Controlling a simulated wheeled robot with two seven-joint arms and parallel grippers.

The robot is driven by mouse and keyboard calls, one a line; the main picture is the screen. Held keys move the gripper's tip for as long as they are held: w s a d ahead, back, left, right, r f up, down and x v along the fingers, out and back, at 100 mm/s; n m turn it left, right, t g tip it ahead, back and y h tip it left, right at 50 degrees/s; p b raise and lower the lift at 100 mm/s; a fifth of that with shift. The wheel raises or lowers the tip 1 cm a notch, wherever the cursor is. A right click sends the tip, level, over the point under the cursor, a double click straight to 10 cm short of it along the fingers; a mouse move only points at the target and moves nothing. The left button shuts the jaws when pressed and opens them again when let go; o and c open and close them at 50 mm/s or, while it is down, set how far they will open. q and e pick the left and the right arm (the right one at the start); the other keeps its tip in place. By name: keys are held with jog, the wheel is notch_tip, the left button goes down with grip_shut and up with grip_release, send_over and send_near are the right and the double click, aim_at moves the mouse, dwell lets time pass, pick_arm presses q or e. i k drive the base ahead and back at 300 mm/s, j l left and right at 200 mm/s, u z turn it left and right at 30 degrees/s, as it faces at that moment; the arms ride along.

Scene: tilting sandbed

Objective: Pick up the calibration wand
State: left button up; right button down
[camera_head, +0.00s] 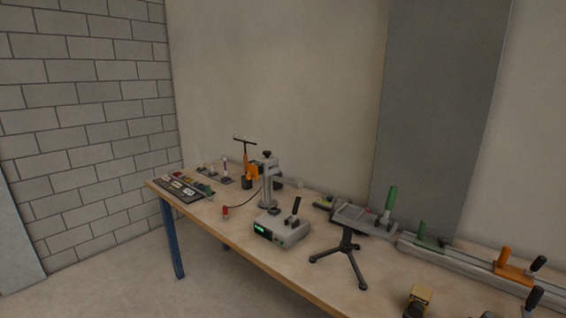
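A dark T-shaped tool (246,147) stands upright at the far end of the workbench, beside a grey column stand. It may be the calibration wand, but it is too small to tell for sure. An orange part (251,171) sits just below its crossbar, and I cannot tell whether it is a grip or a holder. Neither of my grippers is in view.
The wooden workbench (230,222) runs from far left to near right. It carries the grey column stand (268,182), a box with a green display (282,231), a black tripod (344,254), a rail with coloured handles (467,264) and a dark tray (181,189).

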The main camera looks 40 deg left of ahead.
aim_at(255, 140)
jog(key=u, duration=1.7)
jog(key=i+j+u, duration=0.2)
jog(key=j, duration=0.15)
jog(key=i+j+u, duration=0.2)
jog(key=i+j+z, duration=0.2)
jog(key=i+j, duration=0.45)
